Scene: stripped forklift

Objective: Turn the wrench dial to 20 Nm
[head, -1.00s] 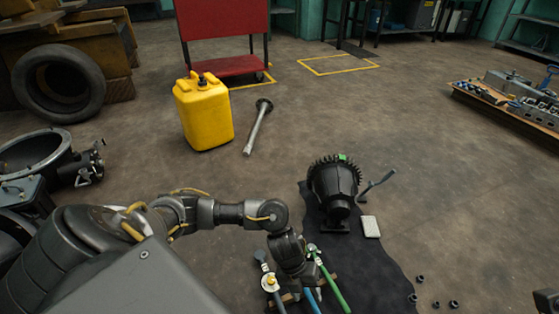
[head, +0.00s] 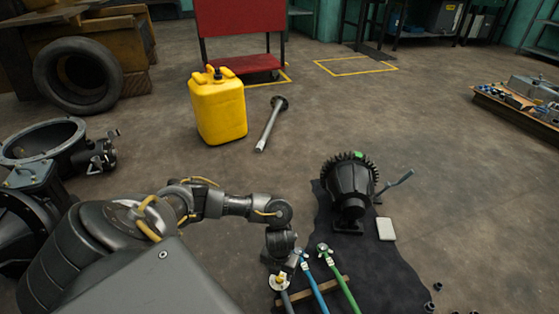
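Three wrenches lie side by side at the bottom centre: one with a dark grey handle (head: 287,303), a blue one (head: 317,288) and a green one (head: 343,284). Each has a small pale dial near its head; the grey one's dial (head: 279,283) is yellowish and white. No dial reading is legible. My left gripper (head: 281,269) points down over the head end of the grey wrench and hides it. Its fingers are too dark and small to show whether they are open or touch the wrench. My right gripper is not in view.
The wrenches rest across a wooden strip (head: 332,286) on a black mat (head: 378,275). A black geared housing (head: 350,188), a lever and a pale block (head: 386,229) stand beyond. Several nuts lie at the right.

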